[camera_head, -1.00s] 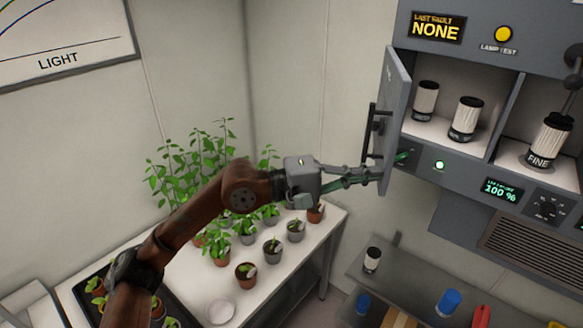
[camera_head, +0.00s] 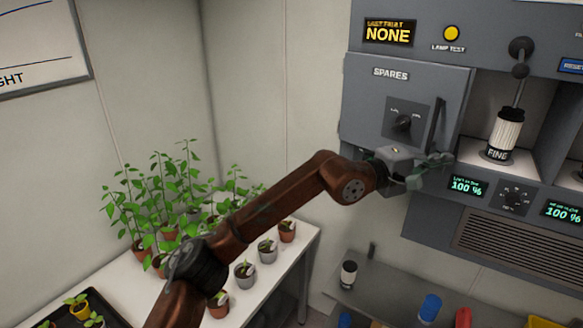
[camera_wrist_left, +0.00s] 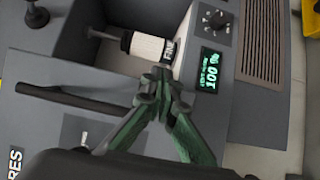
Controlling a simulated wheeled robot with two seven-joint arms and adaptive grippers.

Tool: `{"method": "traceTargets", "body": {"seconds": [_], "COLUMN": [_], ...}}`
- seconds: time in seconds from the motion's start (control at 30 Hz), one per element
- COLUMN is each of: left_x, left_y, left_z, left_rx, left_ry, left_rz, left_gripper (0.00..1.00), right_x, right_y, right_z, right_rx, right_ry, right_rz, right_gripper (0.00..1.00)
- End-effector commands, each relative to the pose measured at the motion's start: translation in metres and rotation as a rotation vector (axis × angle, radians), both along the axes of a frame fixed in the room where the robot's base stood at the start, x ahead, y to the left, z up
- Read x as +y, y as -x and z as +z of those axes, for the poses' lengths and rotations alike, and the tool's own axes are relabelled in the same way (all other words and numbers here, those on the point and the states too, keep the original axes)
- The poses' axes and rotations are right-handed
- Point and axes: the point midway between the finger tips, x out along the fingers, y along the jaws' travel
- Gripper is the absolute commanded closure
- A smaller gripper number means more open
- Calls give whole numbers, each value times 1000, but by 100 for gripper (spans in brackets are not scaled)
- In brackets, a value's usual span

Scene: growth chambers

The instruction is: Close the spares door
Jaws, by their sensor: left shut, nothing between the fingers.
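The grey spares door (camera_head: 385,82) now lies across its compartment in the head view, with its label facing me. It looks flush or nearly so; I cannot tell whether a slight gap is left. My left gripper (camera_head: 440,162) is at the door's lower right corner, just below the handle. In the left wrist view its fingers (camera_wrist_left: 163,75) are together and empty, and the handle (camera_wrist_left: 75,100) shows to the left, apart from them. My right gripper is not in view.
An open compartment right of the door holds a white canister marked FINE (camera_head: 505,134). Display panels and a knob (camera_head: 515,196) sit below it. Potted plants (camera_head: 160,195) stand on the white table at left. A lower shelf (camera_head: 385,300) holds small bottles.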

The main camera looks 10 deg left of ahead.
Motion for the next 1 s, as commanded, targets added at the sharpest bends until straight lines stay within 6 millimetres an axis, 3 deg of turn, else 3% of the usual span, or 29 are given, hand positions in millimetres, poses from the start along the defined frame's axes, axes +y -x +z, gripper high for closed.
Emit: {"method": "traceTargets", "body": {"seconds": [0.5, 1.0], "left_x": [-51, -56], "left_y": [-52, -61], "left_z": [1, 1], "left_rx": [-5, -4], "left_ry": [-2, -2], "left_rz": [211, 239], "left_gripper": [100, 100], "right_x": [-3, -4], "right_y": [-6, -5], "right_z": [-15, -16], "right_rx": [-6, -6], "right_ry": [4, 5], "right_rz": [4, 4], "right_gripper": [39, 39]}}
